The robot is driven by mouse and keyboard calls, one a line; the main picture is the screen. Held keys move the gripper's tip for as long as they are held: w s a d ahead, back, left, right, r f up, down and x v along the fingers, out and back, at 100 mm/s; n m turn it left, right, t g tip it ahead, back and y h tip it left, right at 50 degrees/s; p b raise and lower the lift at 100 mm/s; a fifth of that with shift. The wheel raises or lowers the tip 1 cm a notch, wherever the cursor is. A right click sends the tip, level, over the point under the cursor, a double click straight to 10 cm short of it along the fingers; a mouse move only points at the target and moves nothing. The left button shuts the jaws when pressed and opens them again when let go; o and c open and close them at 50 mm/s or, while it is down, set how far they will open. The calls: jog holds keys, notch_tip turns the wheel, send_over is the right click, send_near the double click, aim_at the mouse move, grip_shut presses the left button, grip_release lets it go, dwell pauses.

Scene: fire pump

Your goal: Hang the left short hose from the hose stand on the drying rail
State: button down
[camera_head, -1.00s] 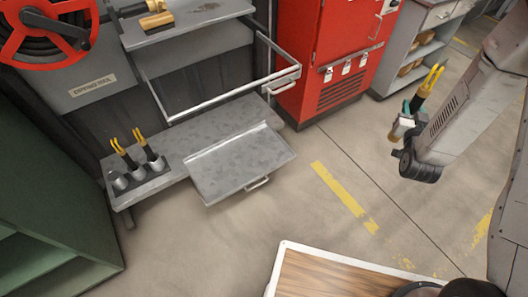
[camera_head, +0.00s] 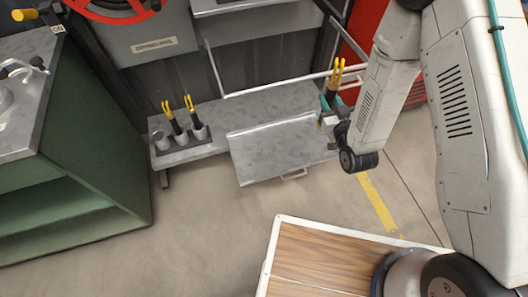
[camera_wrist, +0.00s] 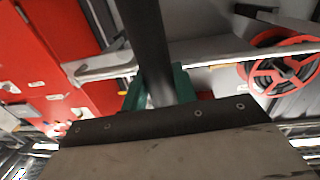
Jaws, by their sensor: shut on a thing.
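My gripper (camera_head: 328,114) is shut on a short black hose (camera_head: 333,92) with a yellow forked top. The hose stands roughly upright in the air, its lower part hidden by my arm. In the wrist view the black hose (camera_wrist: 146,40) runs between the green fingers (camera_wrist: 160,92). The drying rail (camera_head: 275,84) is a pale bar frame on the wall; the held hose overlaps its right part in the head view. The bar also crosses the wrist view (camera_wrist: 215,52) behind the hose. The hose stand (camera_head: 178,147) has an empty left cup (camera_head: 159,141) and two hoses (camera_head: 171,117) (camera_head: 192,112) in its other cups.
A grey bench (camera_head: 235,113) with a sloped tray (camera_head: 275,150) lies below the rail. A red cabinet (camera_head: 366,22) stands behind my arm. A red hose reel (camera_head: 115,14) is at upper left, a green workbench (camera_head: 95,160) at left. The floor in front is clear.

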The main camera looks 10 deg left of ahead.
jog(key=s+a+f+n+g+y, duration=0.3)
jog(key=s+a+f+y, duration=0.1)
jog(key=s+a, duration=0.45)
jog(key=s+a+f+n+g+y, duration=0.3)
jog(key=s+a+f+g, duration=0.1)
jog(key=s+a, duration=0.5)
jog(key=w+a+f, duration=0.1)
jog(key=w+a, duration=0.6)
jog(key=w, duration=0.5)
jog(key=shift+w+f, duration=0.25)
jog(key=shift+a, duration=0.1)
jog(key=c, duration=1)
grip_release()
jog(key=v, duration=0.7)
jog(key=shift+s+d+f, duration=0.15)
jog(key=shift+s+d, duration=0.05)
jog(key=shift+d, duration=0.15)
